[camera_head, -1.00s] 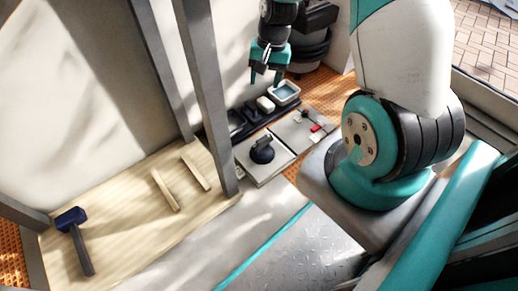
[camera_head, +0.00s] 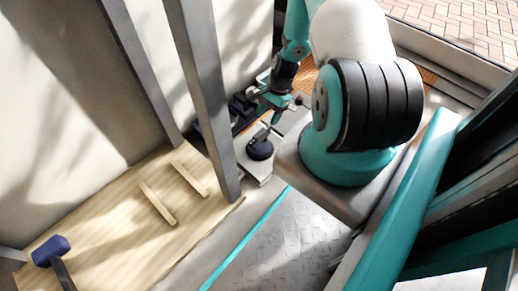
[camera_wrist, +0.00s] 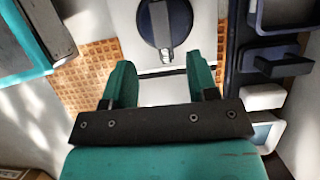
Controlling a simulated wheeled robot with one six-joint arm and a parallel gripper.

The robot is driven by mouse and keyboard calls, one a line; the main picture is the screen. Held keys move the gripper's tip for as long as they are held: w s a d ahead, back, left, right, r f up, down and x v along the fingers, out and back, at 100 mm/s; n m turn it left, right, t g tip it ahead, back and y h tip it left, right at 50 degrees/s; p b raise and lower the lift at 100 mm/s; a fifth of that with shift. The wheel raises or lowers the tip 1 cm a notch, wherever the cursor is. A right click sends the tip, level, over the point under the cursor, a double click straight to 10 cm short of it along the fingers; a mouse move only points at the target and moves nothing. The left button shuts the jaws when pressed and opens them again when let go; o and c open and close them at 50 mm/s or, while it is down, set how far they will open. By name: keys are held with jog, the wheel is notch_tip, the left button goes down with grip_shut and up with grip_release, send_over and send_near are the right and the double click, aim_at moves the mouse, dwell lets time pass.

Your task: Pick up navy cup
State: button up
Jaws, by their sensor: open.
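The navy cup (camera_head: 260,149) is a round, dark suction cup with a handle, standing on a pale tile (camera_head: 243,160) in the head view. It also shows at the top of the wrist view (camera_wrist: 160,22), partly cut off by the frame edge, with its handle pointing down the picture. My gripper (camera_wrist: 161,62) is open and empty, its two teal fingers apart. In the wrist view the cup lies beyond the fingertips, roughly in line with the gap between them. In the head view my gripper (camera_head: 277,110) is close above and right of the cup.
A dark tray (camera_wrist: 240,65) with compartments and a white block (camera_wrist: 263,97) lies beside the tile. A grey post (camera_head: 205,95) stands left of the cup. A wooden board (camera_head: 120,215) bears two wooden strips and a blue-headed mallet (camera_head: 50,250).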

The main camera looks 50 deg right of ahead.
aim_at(261, 132)
jog(key=b+x, duration=0.5)
jog(key=x, duration=0.4)
jog(key=shift+w+a+b, duration=0.1)
jog(key=shift+a+b, duration=0.1)
jog(key=shift+b, duration=0.15)
jog(key=shift+r, duration=0.1)
grip_shut()
